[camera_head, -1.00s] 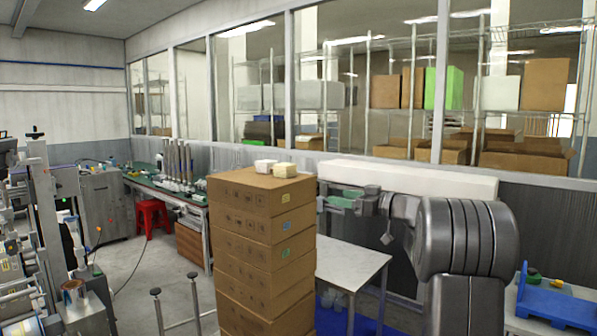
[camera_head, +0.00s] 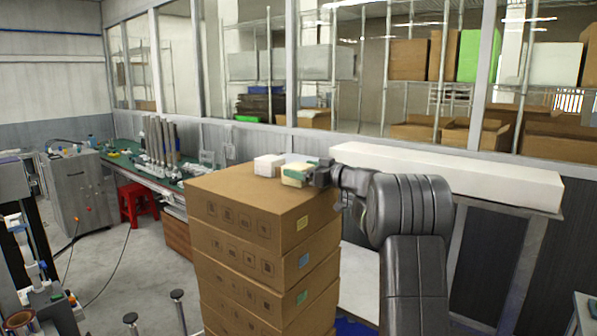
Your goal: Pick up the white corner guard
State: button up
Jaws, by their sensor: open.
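A small white block (camera_head: 268,165), which looks like the white corner guard, sits on top of the cardboard box stack (camera_head: 236,193) near its back edge. A cream block (camera_head: 294,177) sits just to its right on the same box top. My gripper (camera_head: 303,172) reaches in from the right at the cream block, with its greenish fingers open beside it. Whether the fingers touch the cream block cannot be told. The white block is to the left of my fingertips and apart from them.
The front of the box top is clear. A long white ledge (camera_head: 450,176) runs behind my arm below the windows. A pale table (camera_head: 358,280) stands right of the stack. A green-topped bench (camera_head: 128,163) and a red stool (camera_head: 138,204) are at left.

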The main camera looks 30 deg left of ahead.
jog(key=shift+a+r, duration=0.15)
jog(key=shift+a, duration=0.6)
jog(key=c, duration=1.1)
jog(key=shift+o, duration=0.2)
